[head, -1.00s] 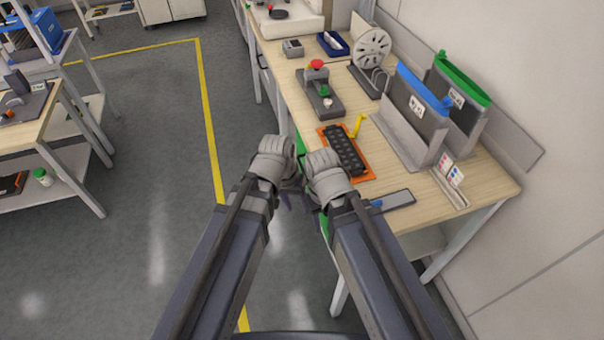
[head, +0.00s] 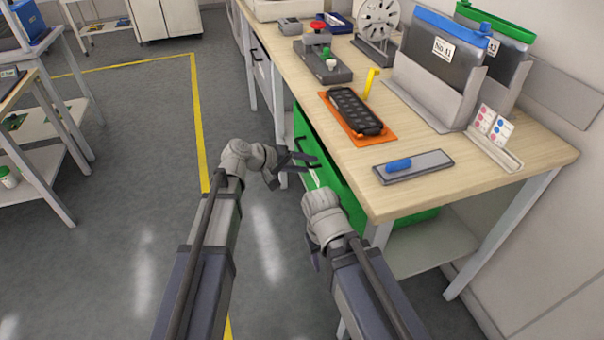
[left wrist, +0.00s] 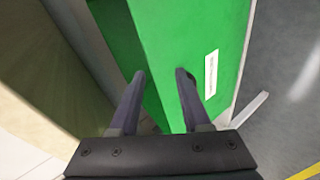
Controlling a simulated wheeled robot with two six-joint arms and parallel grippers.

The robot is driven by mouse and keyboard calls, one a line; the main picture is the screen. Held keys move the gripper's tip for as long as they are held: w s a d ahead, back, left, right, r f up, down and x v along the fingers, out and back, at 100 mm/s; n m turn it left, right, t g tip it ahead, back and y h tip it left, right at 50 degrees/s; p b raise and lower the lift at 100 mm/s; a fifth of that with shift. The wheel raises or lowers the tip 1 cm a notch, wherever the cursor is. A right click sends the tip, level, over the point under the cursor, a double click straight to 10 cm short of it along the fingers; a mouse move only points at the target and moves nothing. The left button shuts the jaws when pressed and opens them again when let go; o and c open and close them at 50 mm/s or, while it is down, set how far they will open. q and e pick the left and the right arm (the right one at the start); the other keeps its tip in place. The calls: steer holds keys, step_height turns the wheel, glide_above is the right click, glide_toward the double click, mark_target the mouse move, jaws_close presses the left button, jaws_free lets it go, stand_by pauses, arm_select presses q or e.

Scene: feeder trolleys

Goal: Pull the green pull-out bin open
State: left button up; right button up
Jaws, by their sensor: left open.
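The green pull-out bin (head: 333,177) sits under the front edge of the workbench, its green front facing the aisle. My left gripper (head: 312,163) is open and empty at the bin's front, with its fingers pointing toward it. In the left wrist view the two fingers (left wrist: 160,75) stand apart in front of the green bin (left wrist: 215,35), which carries a white label. I cannot tell whether the fingertips touch it. My right wrist is below the bench edge in front of the bin; its fingers are mostly hidden.
The wooden workbench (head: 440,185) holds an orange mat with a black tray (head: 355,110), a grey plate with a blue handle (head: 412,166), and bag holders. A lower shelf (head: 425,245) is beneath. The aisle floor (head: 130,150) on the left is clear.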

mark_target(302, 151)
arm_select(q)
steer(key=w+a+f+n+t+h+b, duration=0.1)
steer(key=w+a+f+n+t+b, duration=0.3)
steer(key=w+b, duration=0.5)
step_height(302, 151, down, 3)
steer(key=shift+w+a+r+t+h+b, duration=0.2)
steer(key=shift+w+a+t+h+b, duration=0.1)
steer(key=shift+a+b, duration=0.9)
steer(key=b+x, duration=0.1)
steer(key=x, duration=0.6)
steer(key=shift+w+d+f, duration=0.1)
steer(key=shift+w+d, duration=0.15)
jaws_close()
steer(key=shift+s, duration=0.1)
